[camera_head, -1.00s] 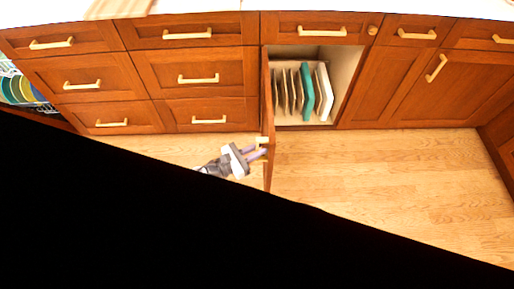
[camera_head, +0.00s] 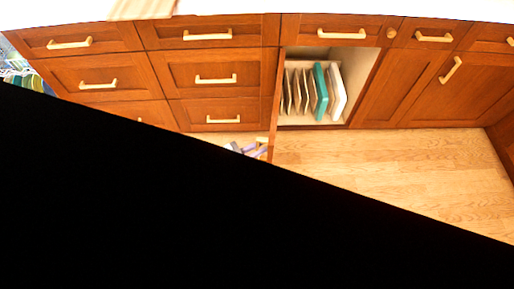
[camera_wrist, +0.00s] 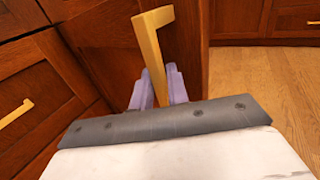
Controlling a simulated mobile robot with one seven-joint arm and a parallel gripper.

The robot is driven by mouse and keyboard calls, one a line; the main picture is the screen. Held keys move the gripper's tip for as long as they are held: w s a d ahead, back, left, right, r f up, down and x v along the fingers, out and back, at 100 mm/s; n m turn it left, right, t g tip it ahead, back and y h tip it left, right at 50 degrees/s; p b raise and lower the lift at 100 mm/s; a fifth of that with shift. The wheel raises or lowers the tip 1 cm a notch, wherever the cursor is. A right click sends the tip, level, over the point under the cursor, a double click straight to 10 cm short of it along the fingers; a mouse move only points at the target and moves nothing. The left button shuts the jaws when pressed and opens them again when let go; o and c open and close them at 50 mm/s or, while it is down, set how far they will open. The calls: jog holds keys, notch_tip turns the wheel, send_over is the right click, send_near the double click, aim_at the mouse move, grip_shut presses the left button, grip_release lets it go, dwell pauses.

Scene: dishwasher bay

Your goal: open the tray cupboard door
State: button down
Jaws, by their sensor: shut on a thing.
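The tray cupboard door (camera_head: 276,110) stands swung out from its opening, seen nearly edge-on in the head view. In the wrist view the brown wooden door (camera_wrist: 185,38) faces me with its gold bar handle (camera_wrist: 150,45). My gripper (camera_wrist: 160,87) is shut on the lower part of this handle, with a purple finger on each side. In the head view my gripper (camera_head: 248,149) shows only partly at the door's outer end, by the handle (camera_head: 262,141). The tray cupboard (camera_head: 357,75) is open, and several upright trays and boards (camera_head: 319,92) show inside, one of them teal.
Closed drawers with gold handles (camera_head: 215,79) are left of the cupboard, and closed doors (camera_head: 440,90) are right of it. Wooden floor (camera_head: 400,160) is clear at the right. A rack with dishes (camera_head: 22,78) shows at the far left. A large black area hides the lower head view.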

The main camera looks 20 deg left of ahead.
jog(key=shift+w+r, duration=0.25)
jog(key=c, duration=1.5)
grip_release()
jog(key=shift+f, duration=0.1)
jog(key=shift+o, duration=0.5)
jog(key=shift+s+f, duration=0.1)
jog(key=shift+s, duration=0.05)
jog(key=b+v, duration=0.2)
jog(key=v, duration=1.1)
jog(key=shift+s+a+b, duration=0.25)
jog(key=shift+a+b, duration=0.1)
jog(key=shift+b, duration=0.05)
